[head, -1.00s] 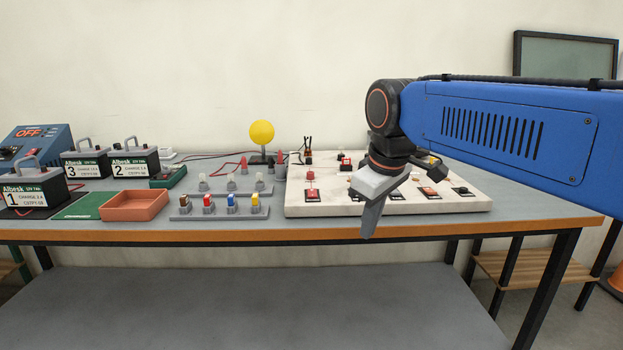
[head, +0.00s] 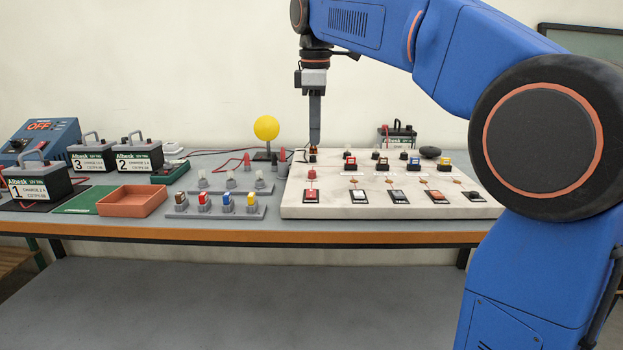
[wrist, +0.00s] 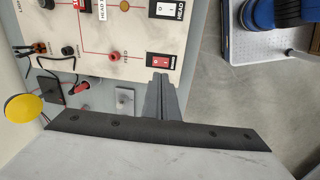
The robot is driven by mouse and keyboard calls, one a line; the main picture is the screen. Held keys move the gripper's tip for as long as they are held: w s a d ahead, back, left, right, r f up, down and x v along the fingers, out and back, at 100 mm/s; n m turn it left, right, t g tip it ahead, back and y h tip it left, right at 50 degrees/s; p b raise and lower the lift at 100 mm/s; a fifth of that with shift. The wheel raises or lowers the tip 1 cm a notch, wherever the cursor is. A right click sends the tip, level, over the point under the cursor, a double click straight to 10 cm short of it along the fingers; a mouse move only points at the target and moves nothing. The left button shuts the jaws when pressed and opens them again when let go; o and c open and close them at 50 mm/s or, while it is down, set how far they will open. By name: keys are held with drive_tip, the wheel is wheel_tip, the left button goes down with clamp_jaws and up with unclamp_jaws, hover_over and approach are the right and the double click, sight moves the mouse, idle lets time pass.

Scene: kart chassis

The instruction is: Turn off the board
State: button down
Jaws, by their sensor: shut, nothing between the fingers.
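The white board (head: 345,208) lies on the right part of the bench, with a row of rocker switches along its front edge. The red rocker switch (head: 311,196) is at the front left of the board; it also shows in the wrist view (wrist: 162,60). Beside it are a white rocker switch (head: 357,196) and dark and orange ones further right. My gripper (head: 314,142) is shut and empty, pointing straight down over the board's left side. In the wrist view the fingertips (wrist: 160,76) appear close to the red switch; I cannot tell the gap.
Several coloured plugs stand in a grey rack (head: 215,213), beside an orange tray (head: 131,200). Batteries and a blue box marked OFF (head: 43,136) are at far left. A small dark battery (head: 398,135) stands behind the board.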

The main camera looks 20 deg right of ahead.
sight(312, 194)
drive_tip(key=shift+w+a+r, duration=0.2)
drive_tip(key=shift+w+r, duration=0.1)
drive_tip(key=shift+w, duration=0.35)
drive_tip(key=shift+f, duration=0.1)
drive_tip(key=f, duration=0.4)
drive_tip(key=w+f, duration=0.1)
drive_tip(key=f, duration=0.8)
drive_tip(key=shift+w+d+f, duration=0.25)
drive_tip(key=shift+f, duration=0.15)
drive_tip(key=shift+f, duration=0.2)
drive_tip(key=shift+s+a, duration=0.2)
drive_tip(key=shift+s, duration=0.5)
drive_tip(key=shift+r, duration=0.1)
wheel_tip(312, 194, up, 14)
drive_tip(key=s, duration=0.1)
drive_tip(key=shift+s+a, duration=0.25)
